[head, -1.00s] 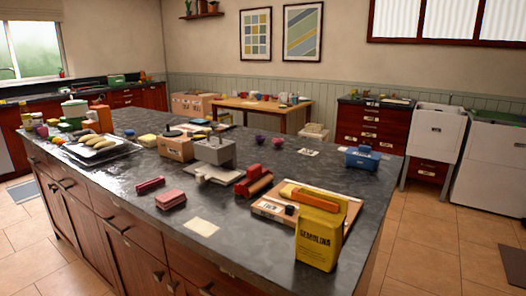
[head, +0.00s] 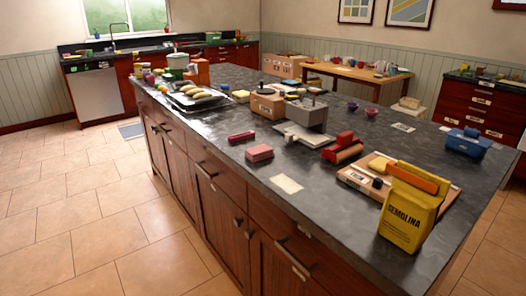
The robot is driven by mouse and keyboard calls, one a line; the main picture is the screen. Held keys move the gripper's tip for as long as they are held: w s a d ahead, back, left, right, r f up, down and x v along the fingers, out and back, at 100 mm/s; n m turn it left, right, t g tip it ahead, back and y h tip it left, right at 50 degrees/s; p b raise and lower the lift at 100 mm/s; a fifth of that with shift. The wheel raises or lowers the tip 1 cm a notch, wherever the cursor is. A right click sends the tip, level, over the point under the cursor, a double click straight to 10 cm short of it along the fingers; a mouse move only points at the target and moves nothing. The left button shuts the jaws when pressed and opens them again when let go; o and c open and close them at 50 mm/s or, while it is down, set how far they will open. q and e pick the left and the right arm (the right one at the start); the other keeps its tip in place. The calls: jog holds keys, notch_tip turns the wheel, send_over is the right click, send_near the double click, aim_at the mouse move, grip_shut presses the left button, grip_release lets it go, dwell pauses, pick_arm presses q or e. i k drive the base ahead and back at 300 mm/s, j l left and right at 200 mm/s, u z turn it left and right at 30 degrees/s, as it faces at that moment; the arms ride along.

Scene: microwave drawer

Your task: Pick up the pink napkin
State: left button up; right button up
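The pink napkin (head: 259,153) looks like a small folded pink block or stack. It lies flat on the dark stone island countertop (head: 335,208), near the front edge. A dark pink bar-shaped object (head: 241,137) lies just behind and left of it, apart from it. Neither of my grippers shows in the head view.
A cream sheet (head: 287,184) lies right of the napkin. A grey box (head: 306,113), a red item (head: 343,148) and a yellow semolina bag (head: 409,213) stand farther right. A tray of buns (head: 196,103) sits left. The tiled floor (head: 75,215) left of the island is clear.

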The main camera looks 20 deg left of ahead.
aim_at(259, 153)
jog(key=j+z, duration=0.1)
jog(key=z, duration=0.3)
jog(key=j+z, duration=0.15)
jog(key=z, duration=0.3)
jog(key=j+z, duration=0.15)
jog(key=z, duration=0.25)
jog(key=j+z, duration=0.3)
jog(key=j, duration=0.15)
jog(key=k+j+z, duration=0.1)
jog(key=j+z, duration=0.2)
jog(key=k+j+z, duration=0.1)
jog(key=j, duration=0.25)
jog(key=k+j+z, duration=0.1)
jog(key=j, duration=0.2)
jog(key=k+j+z, duration=0.1)
jog(key=j, duration=0.2)
jog(key=k, duration=0.05)
